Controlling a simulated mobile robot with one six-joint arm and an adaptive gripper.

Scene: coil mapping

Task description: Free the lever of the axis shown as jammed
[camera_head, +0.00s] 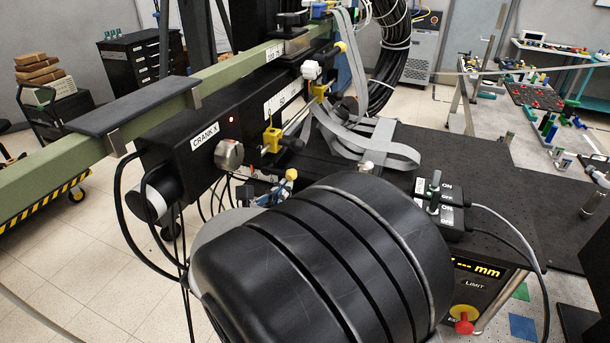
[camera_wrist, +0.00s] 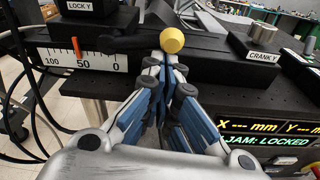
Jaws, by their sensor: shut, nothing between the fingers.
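In the wrist view a yellow ball knob (camera_wrist: 172,40) sits at the end of a black lever (camera_wrist: 125,43), beside the LOCK Y label (camera_wrist: 79,6). My gripper (camera_wrist: 166,66) is shut and empty, its fingertips just below the knob; I cannot tell whether they touch it. A display (camera_wrist: 265,138) shows dashes for X and Y and "JAM: LOCKED"; any axis letter before that is hidden by my gripper. In the head view the same knob (camera_head: 291,174) shows by my gripper (camera_head: 282,185), mostly hidden behind my large black arm link.
A 0–100 scale with an orange pointer (camera_wrist: 76,47) lies left of the knob. The CRANK Y block (camera_wrist: 262,58) is at right. In the head view are the CRANK X housing (camera_head: 190,145), grey ribbon cables (camera_head: 385,148), a switch box (camera_head: 437,205) and a red button (camera_head: 464,325).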

